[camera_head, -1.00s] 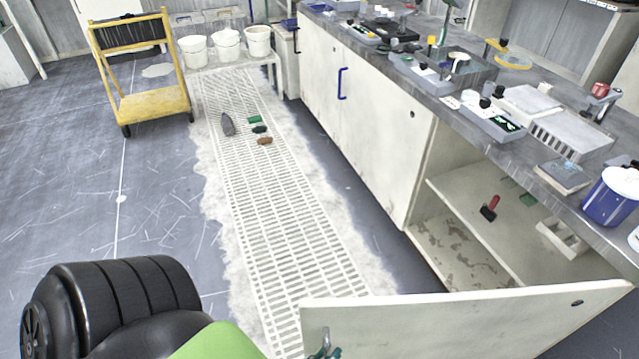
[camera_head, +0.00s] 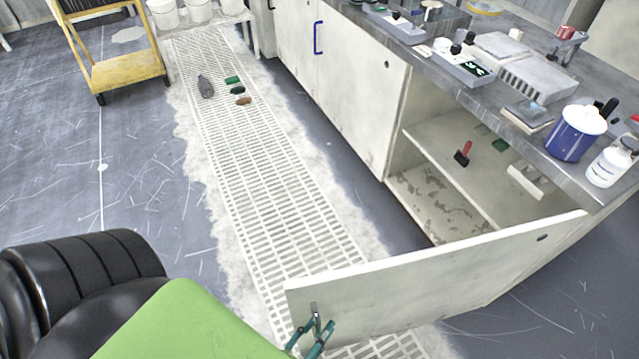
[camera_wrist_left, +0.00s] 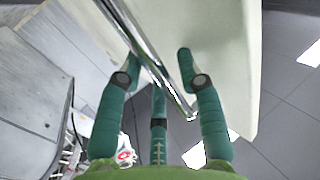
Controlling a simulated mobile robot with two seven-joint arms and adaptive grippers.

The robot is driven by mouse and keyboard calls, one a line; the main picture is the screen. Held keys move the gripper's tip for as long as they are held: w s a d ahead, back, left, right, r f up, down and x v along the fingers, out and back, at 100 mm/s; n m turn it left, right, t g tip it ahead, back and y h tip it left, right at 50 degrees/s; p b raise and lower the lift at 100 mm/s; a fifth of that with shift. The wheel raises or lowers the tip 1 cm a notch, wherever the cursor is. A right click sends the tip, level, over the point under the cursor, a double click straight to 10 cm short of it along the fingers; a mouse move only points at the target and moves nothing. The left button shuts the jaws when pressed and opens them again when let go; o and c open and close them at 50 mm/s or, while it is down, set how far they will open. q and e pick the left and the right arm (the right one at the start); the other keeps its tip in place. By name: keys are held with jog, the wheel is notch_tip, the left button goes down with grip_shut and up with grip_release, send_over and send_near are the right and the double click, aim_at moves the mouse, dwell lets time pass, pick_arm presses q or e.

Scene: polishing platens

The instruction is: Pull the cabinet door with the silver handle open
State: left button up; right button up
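The white cabinet door (camera_head: 430,270) stands wide open, swung out from the lower cabinet, with its free edge toward the left in the head view. Its silver handle (camera_head: 315,312) is near that free edge. In the left wrist view the handle (camera_wrist_left: 150,60) runs diagonally between the green fingers of my left gripper (camera_wrist_left: 157,65). The fingers are spread, with visible gaps to the handle. In the head view my left gripper (camera_head: 313,338) is at the handle, its fingertips partly visible at the bottom. My right gripper is not in view.
The open compartment holds a shelf (camera_head: 440,130) with a red-handled tool (camera_head: 463,154). A neighbouring closed door has a blue handle (camera_head: 318,37). A blue pot (camera_head: 575,132) and white bottle (camera_head: 612,162) stand near the counter edge. The floor grating (camera_head: 250,170) has several small objects at its far end.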

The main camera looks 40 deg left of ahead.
pick_arm(q)
jog(key=s, duration=1.2)
jog(key=shift+a, duration=0.15)
dwell(0.4)
